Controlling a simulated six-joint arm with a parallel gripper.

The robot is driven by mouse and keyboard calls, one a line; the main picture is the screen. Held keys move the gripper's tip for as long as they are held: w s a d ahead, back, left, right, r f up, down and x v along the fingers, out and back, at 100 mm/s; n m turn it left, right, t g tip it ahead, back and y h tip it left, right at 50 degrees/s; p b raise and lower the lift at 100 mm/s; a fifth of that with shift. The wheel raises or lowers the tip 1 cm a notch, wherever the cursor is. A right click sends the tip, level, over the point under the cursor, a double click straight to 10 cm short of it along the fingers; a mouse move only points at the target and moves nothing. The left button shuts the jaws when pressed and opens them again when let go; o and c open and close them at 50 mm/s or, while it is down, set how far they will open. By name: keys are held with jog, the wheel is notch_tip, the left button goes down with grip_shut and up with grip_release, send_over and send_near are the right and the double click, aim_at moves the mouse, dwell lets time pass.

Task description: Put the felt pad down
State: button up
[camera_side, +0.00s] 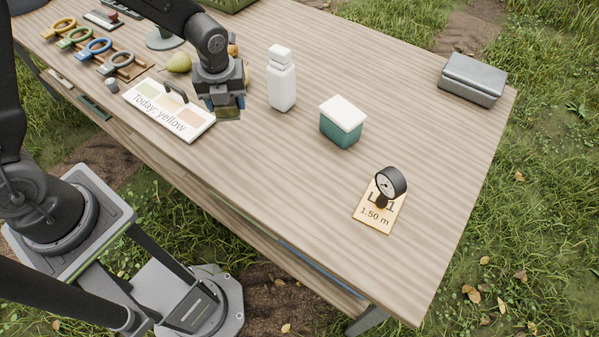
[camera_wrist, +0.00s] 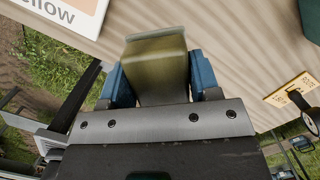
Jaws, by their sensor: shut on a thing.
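My gripper (camera_side: 226,98) is over the table in the side view, beside the right end of the "Today: yellow" board. It is shut on the felt pad (camera_side: 229,114), a small olive-green block whose lower end shows beneath the fingers. In the wrist view the pad (camera_wrist: 156,72) sits between the two blue fingers of my gripper (camera_wrist: 160,82), with a thin greyish layer at its far end. The pad appears close to the wooden table top (camera_side: 290,165); I cannot tell whether it touches it.
The "Today: yellow" board (camera_side: 150,98) lies left of my gripper. A white bottle (camera_side: 282,80) and a teal box with a white lid (camera_side: 342,122) stand to the right. A pear (camera_side: 179,63) lies behind.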

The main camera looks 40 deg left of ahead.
jog(key=w+d+m, duration=0.1)
jog(key=d+m, duration=0.3)
jog(key=d, duration=0.4)
send_over(303, 176)
jog(key=f, duration=0.7)
jog(key=shift+s, duration=0.2)
jog(key=shift+f, duration=1.95)
jog(key=shift+f, duration=0.2)
jog(key=o, duration=0.9)
jog(key=shift+r, duration=0.1)
